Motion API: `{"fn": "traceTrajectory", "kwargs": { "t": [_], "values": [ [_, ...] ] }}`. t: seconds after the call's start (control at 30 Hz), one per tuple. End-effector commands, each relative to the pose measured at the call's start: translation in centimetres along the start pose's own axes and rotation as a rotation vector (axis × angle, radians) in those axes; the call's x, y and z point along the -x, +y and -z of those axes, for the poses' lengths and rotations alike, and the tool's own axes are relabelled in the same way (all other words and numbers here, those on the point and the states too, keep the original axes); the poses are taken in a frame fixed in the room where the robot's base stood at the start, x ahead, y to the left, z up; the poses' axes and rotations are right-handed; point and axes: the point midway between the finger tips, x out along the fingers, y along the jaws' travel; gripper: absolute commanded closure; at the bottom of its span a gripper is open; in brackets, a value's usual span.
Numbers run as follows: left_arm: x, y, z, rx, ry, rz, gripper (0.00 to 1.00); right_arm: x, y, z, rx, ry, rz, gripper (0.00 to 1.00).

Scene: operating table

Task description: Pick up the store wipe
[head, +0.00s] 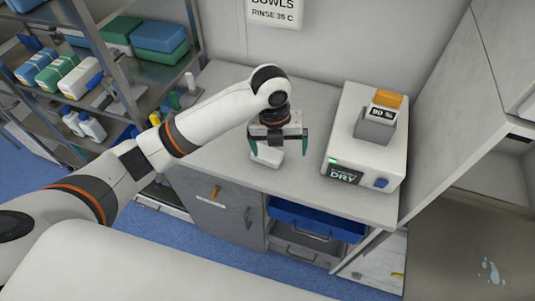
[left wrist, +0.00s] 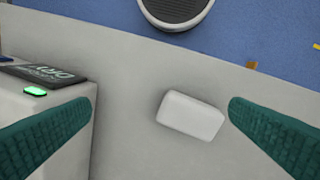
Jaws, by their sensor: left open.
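A small white rounded block, which looks like the store wipe (head: 266,155), lies on the grey counter under my left gripper (head: 279,144). Its label, if any, cannot be read. In the left wrist view the wipe (left wrist: 190,115) lies flat and slightly turned, between the two green fingers but nearer the right one. My left gripper (left wrist: 160,106) is open and empty, pointing down above the counter, with no contact visible. My right gripper is not in view.
A blue drawer (head: 315,220) is below the counter (head: 225,155). Stocked shelves (head: 110,110) stand left.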

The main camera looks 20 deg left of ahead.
Motion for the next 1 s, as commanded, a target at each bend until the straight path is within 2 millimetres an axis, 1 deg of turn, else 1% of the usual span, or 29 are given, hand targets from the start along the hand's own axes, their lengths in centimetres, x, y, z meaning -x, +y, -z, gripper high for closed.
{"fn": "traceTrajectory", "kwargs": {
  "t": [0.03,0.1,0.23,0.33,0.37,0.6,0.7,0.87,1.0],
  "values": [
    [1.3,-0.5,1.5,-0.086,0.004,0.033,0.0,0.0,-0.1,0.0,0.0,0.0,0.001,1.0],
    [2.6,-1.1,2.8,-0.197,-0.006,0.066,0.0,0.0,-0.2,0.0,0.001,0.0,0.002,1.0],
    [4.3,-1.9,4.2,-0.325,-0.025,0.101,0.0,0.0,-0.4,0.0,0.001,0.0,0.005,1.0],
    [4.4,-2.2,4.5,-0.366,-0.036,0.112,0.0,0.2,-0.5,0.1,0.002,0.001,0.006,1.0],
    [4.2,-2.2,4.6,-0.371,-0.038,0.112,0.0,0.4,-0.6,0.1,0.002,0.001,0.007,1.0],
    [0.2,-2.7,4.4,-0.375,-0.04,0.112,0.0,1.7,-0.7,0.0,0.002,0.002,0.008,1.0],
    [-1.1,-2.8,4.5,-0.375,-0.038,0.11,0.0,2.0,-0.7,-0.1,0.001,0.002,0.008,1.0],
    [-2.1,-3.0,4.5,-0.375,-0.035,0.111,0.0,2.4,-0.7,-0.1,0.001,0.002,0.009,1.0],
    [-3.7,-3.4,4.3,-0.374,-0.039,0.112,0.0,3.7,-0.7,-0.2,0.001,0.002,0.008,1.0]
  ]
}}
